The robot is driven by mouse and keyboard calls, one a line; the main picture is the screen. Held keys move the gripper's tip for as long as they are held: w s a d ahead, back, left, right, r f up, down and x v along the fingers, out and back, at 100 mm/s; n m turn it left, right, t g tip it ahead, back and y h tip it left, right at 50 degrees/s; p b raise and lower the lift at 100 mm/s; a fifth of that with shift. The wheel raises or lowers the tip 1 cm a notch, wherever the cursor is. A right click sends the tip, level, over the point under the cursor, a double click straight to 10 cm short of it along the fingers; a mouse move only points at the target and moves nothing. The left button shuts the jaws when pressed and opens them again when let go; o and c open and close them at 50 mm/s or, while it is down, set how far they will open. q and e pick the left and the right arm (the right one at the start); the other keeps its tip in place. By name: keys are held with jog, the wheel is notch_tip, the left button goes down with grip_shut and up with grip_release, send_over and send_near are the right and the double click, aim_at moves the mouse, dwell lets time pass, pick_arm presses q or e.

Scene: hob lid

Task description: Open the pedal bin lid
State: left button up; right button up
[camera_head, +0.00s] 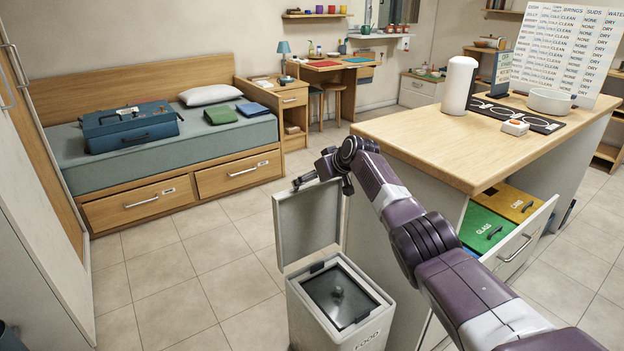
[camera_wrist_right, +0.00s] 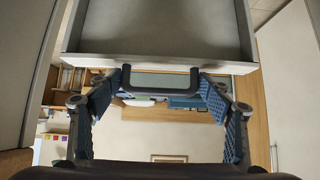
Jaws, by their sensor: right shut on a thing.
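The pedal bin (camera_head: 372,333), pale and marked FOOD, stands on the floor left of the wooden-topped counter. Its lid (camera_head: 308,225) is swung up and stands about upright at the bin's back edge. A dark inner cover with a knob (camera_head: 338,293) shows inside the bin's opening. My right gripper (camera_head: 308,181) is at the lid's top edge. In the right wrist view my right gripper (camera_wrist_right: 160,95) has its fingers at both ends of the lid's dark bar handle (camera_wrist_right: 160,90), shut on it. My left gripper is out of view.
The counter (camera_head: 440,140) stands close to the bin's right, with an open drawer (camera_head: 525,235) holding green GLASS and yellow CARD lids. A bed (camera_head: 150,150) with drawers is at the back left. The tiled floor (camera_head: 190,260) left of the bin is clear.

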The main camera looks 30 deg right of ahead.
jog(key=o, duration=1.4)
jog(key=shift+w+d+r, duration=0.1)
jog(key=shift+d+r, duration=0.05)
jog(key=shift+r, duration=0.25)
jog(key=shift+f, duration=0.15)
jog(key=shift+s, duration=0.25)
jog(key=v, duration=1.2)
jog(key=shift+w, duration=0.1)
